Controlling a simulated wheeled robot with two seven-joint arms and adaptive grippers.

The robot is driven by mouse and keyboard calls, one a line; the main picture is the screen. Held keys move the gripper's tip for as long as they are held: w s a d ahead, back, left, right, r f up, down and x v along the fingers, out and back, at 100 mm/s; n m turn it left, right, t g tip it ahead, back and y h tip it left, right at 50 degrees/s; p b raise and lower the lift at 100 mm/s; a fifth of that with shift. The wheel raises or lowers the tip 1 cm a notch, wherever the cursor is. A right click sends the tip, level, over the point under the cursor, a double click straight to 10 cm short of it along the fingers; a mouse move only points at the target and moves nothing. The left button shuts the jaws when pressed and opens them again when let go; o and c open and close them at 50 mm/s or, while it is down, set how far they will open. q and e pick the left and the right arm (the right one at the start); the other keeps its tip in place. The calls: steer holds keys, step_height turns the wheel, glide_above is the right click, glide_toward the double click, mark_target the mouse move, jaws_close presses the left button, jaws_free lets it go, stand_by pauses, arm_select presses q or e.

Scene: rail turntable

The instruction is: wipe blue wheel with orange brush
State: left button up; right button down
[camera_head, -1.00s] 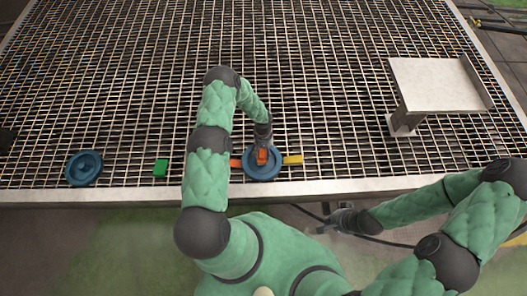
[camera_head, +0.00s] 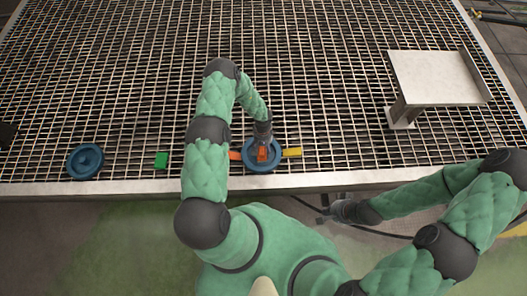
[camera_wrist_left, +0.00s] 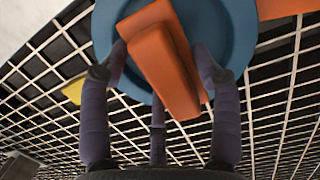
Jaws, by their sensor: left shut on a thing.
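A blue wheel (camera_head: 249,163) lies flat on the grating near its front edge; it also shows in the left wrist view (camera_wrist_left: 232,30). My left gripper (camera_head: 263,146) is over this wheel and is shut on an orange brush (camera_wrist_left: 163,62), which also shows in the head view (camera_head: 262,154). The brush lies across the wheel's face; whether it touches the wheel is hard to tell. A second blue wheel (camera_head: 85,161) lies at the left of the grating. My right gripper (camera_head: 343,210) hangs in front of the grating's edge, away from everything; its fingers are too small to read.
A yellow block (camera_head: 291,152) lies just right of the wheel, and an orange-red piece (camera_head: 235,155) just left. A green block (camera_head: 161,160) lies between the two wheels. A metal stand (camera_head: 435,77) occupies the back right. The grating's (camera_head: 120,70) back area is clear.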

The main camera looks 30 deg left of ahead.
arm_select(q)
steer(key=shift+w+a+b, duration=0.35)
steer(key=shift+w+a, duration=0.05)
steer(key=shift+w, duration=0.25)
steer(key=shift+w+a+b, duration=0.3)
steer(key=shift+w+a, duration=0.05)
steer(key=shift+w, duration=0.25)
steer(key=shift+s+d+p, duration=0.3)
steer(key=shift+s+p, duration=0.05)
steer(key=shift+s, duration=0.15)
steer(key=shift+s+d+p, duration=0.25)
steer(key=shift+s+p, duration=0.1)
steer(key=shift+s, duration=0.1)
steer(key=shift+s+d+p, duration=0.25)
steer(key=shift+s+d, duration=0.15)
steer(key=shift+s, duration=0.2)
steer(key=shift+s+d+p, duration=0.25)
steer(key=shift+s+d, duration=0.1)
steer(key=shift+s, duration=0.25)
steer(key=shift+r, duration=0.15)
steer(key=shift+r+p, duration=3.35)
steer(key=shift+r, duration=0.55)
steer(key=shift+w, duration=0.1)
